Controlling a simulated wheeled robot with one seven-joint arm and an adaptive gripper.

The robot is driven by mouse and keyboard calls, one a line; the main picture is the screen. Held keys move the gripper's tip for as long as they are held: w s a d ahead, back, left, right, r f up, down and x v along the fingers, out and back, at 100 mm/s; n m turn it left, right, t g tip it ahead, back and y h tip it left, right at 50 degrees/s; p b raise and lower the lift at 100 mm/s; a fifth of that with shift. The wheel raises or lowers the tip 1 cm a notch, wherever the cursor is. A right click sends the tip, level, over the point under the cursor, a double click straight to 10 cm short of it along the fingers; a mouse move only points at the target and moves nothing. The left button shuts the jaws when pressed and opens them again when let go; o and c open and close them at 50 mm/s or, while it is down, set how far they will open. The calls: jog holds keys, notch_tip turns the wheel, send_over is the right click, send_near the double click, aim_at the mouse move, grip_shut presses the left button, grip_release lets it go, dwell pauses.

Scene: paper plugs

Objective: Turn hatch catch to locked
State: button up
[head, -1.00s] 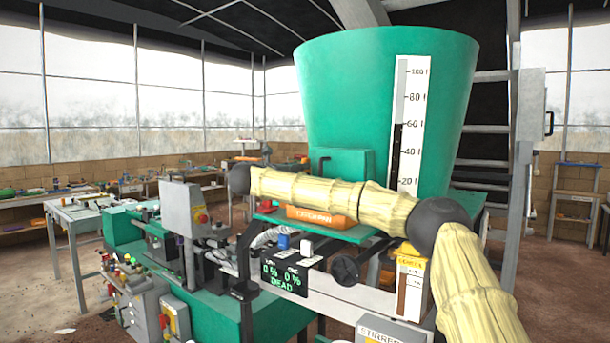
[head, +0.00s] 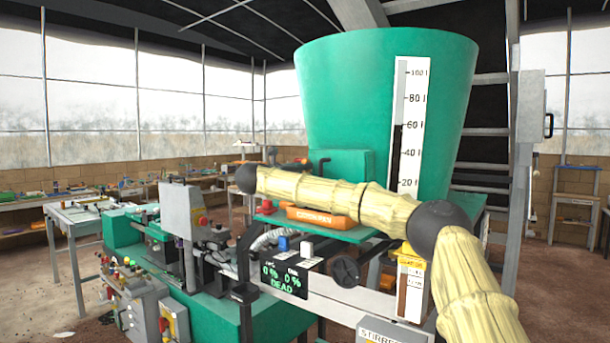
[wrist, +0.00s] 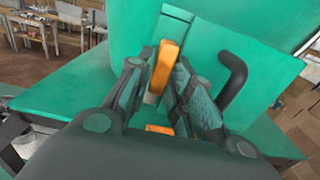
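The hatch (head: 345,164) is a green panel low on the front of the green hopper, with a black bent handle (head: 321,164) at its left. In the wrist view that handle (wrist: 234,82) rises to the right of my fingers. An orange upright bar, seemingly the hatch catch (wrist: 166,62), stands against the green panel, tilted slightly. My gripper (wrist: 161,72) has its fingers apart with one on each side of the bar. I cannot tell whether both fingers press on it. In the head view my gripper (head: 290,168) is small and dark, partly hidden behind my arm.
An orange catch pan (head: 322,220) sits on the green shelf below the hatch. A display (head: 285,278) reading DEAD and a black knob (head: 346,270) are on the machine's front. A grey control box (head: 183,210) stands to the left.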

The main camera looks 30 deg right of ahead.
grip_shut()
